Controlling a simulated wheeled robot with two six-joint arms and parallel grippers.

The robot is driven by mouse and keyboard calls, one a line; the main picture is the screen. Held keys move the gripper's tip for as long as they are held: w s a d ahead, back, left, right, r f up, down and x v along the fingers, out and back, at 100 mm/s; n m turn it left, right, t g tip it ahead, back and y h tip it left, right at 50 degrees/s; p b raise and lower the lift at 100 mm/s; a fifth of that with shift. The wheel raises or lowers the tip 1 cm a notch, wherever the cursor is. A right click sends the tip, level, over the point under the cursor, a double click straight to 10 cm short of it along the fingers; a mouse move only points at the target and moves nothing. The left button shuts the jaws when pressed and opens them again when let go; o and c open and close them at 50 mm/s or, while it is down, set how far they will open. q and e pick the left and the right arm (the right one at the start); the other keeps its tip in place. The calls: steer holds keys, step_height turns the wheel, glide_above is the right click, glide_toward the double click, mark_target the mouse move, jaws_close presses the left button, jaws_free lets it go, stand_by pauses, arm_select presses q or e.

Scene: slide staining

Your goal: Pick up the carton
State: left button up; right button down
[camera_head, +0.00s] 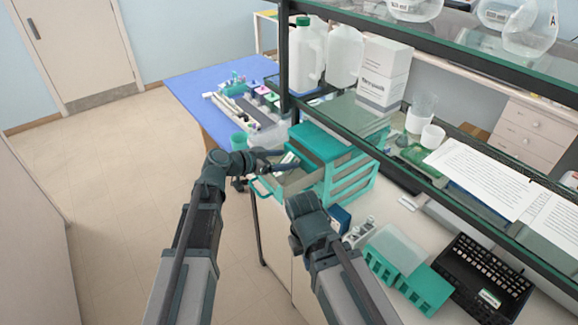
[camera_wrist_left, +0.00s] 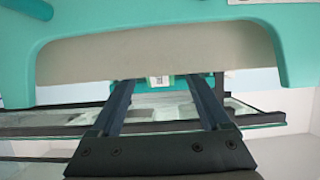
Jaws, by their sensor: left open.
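A white carton (camera_head: 385,72) with printed lettering stands upright on the glass shelf in the head view. A smaller pale item (camera_head: 289,158) lies at the open drawer (camera_head: 296,180) of the teal cabinet (camera_head: 322,143); I cannot tell if it is a carton. My left gripper (camera_head: 272,163) is at this drawer, well below and left of the shelf carton. In the left wrist view the left fingers (camera_wrist_left: 163,82) are apart, with a teal and white labelled item (camera_wrist_left: 160,81) showing beyond the gap. My right arm shows, but its fingers do not.
White jugs (camera_head: 308,52) stand left of the shelf carton. The glass shelf with its dark frame (camera_head: 440,188) overhangs the bench. Teal racks (camera_head: 424,288) and a black tray (camera_head: 482,275) fill the bench at right. The floor (camera_head: 110,190) at left is clear.

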mark_target(289, 157)
arm_select(q)
steer(key=shift+x, duration=1.25)
steer(key=shift+a, duration=0.1)
steer(key=shift+c, duration=0.4)
jaws_close()
steer(key=shift+r, duration=0.1)
step_height(289, 157, up, 10)
steer(key=p, duration=0.9)
steer(key=shift+p, duration=0.35)
